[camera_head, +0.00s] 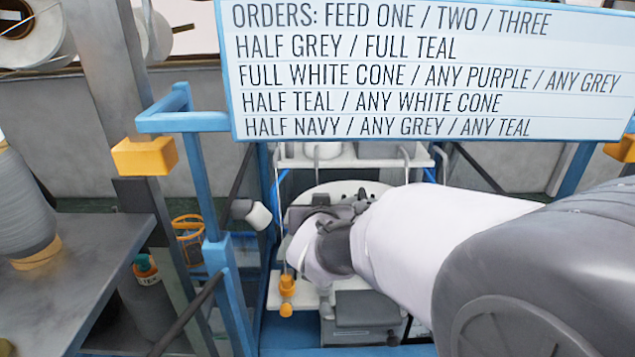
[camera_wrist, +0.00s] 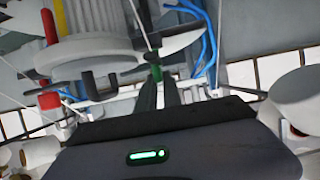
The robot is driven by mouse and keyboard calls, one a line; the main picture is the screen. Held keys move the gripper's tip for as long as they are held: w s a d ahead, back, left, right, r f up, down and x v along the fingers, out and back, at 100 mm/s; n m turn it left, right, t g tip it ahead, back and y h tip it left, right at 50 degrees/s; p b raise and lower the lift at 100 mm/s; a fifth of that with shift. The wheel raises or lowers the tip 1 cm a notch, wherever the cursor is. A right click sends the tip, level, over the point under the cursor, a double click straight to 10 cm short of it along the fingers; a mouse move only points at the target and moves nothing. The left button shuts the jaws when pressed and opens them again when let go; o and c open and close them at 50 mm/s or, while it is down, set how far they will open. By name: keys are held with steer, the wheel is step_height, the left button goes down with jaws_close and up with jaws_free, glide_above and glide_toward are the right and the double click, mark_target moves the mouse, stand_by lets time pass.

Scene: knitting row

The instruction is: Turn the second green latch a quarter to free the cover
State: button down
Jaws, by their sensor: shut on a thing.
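In the wrist view, my gripper (camera_wrist: 158,82) is shut on a small green latch (camera_wrist: 157,73) at its fingertips. Only the latch's top shows between the dark fingers, so its turn angle is hard to tell. A pale round ribbed part (camera_wrist: 88,60), perhaps the cover, lies just left of the latch. In the head view, my arm hides the latch and much of the white knitting machine (camera_head: 350,186).
A blue frame (camera_head: 212,200) stands left of the machine, with an orders board (camera_head: 430,70) above. A grey table (camera_head: 80,265) holds a grey cone (camera_head: 22,205) at left. In the wrist view, blue tubes (camera_wrist: 207,45) and red and yellow parts (camera_wrist: 48,28) lie close by.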

steer(key=c, duration=1.5)
jaws_free()
steer(key=shift+r, duration=0.1)
steer(key=p+v, duration=0.4)
steer(key=v, duration=1.3)
steer(key=shift+s+p, duration=0.2)
steer(key=shift+p, duration=0.15)
step_height(320, 180, down, 12)
steer(key=s+g+y+b, duration=0.15)
steer(key=y+b, duration=0.25)
steer(key=b, duration=1)
steer(key=s+d+f+m+g+h+b, duration=0.1)
steer(key=s+d+f+m+g+b, duration=0.1)
steer(key=s+f+b, duration=0.5)
steer(key=s+d+f+m+g+b, duration=0.2)
steer(key=s+d+f+g+b, duration=0.2)
steer(key=f, duration=1.1)
steer(key=s+d+b, duration=0.2)
steer(key=s+b, duration=0.2)
steer(key=b, duration=0.1)
steer(key=shift+d+f+h, duration=0.15)
steer(key=shift+d+h, duration=0.2)
steer(key=shift+h, duration=0.05)
